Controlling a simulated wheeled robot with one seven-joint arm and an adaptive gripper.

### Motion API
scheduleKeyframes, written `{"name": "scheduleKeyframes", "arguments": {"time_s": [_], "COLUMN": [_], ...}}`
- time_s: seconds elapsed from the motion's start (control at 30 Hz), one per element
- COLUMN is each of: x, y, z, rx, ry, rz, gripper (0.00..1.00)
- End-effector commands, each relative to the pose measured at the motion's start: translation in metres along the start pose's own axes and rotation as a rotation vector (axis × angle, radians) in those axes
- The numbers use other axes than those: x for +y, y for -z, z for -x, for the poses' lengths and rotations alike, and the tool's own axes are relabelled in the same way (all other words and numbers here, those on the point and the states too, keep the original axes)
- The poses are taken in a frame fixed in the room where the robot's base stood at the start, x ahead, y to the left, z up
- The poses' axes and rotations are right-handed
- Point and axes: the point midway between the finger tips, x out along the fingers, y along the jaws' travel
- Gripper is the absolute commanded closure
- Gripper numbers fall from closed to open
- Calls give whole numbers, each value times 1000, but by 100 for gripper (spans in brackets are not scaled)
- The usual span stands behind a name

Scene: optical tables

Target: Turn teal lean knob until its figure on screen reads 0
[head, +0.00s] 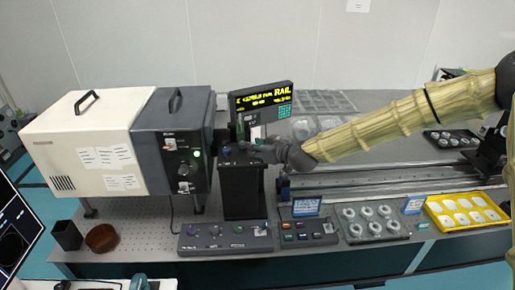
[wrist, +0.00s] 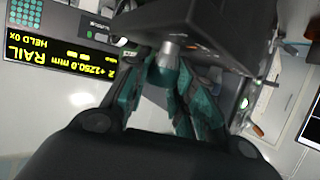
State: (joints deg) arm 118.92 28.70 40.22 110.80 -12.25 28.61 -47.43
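My gripper (head: 266,150) is at the top of a black pedestal (head: 241,190) in the head view. In the wrist view its two teal-tinted fingers (wrist: 158,88) stand apart. A grey cylinder with a teal part (wrist: 164,72) shows between the fingertips; it may be the teal lean knob, but I cannot tell whether the fingers touch it. The screen (head: 262,101) has yellow text headed RAIL. It is upside down in the wrist view (wrist: 60,55), with a line like Z +1250.0 mm and HELD 0x. I cannot make out a lean figure.
A cream and grey housing (head: 90,150) stands left of the pedestal. A control box with small knobs (head: 225,238) lies in front of it. A long rail (head: 390,180) runs to the right, with a tray of round parts (head: 374,222) and a yellow tray (head: 466,211) before it.

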Motion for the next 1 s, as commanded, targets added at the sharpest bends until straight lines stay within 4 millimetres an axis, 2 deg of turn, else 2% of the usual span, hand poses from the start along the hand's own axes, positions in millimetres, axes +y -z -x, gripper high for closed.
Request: {"name": "scheduleKeyframes", "arguments": {"time_s": [0.07,0.47,1.0], "x": [1,0,0], "y": [0,0,1], "z": [0,0,0], "rx": [0,0,1], "ry": [-1,-40,-310], "rz": [0,-15,-122], "gripper": [99,98,98]}}
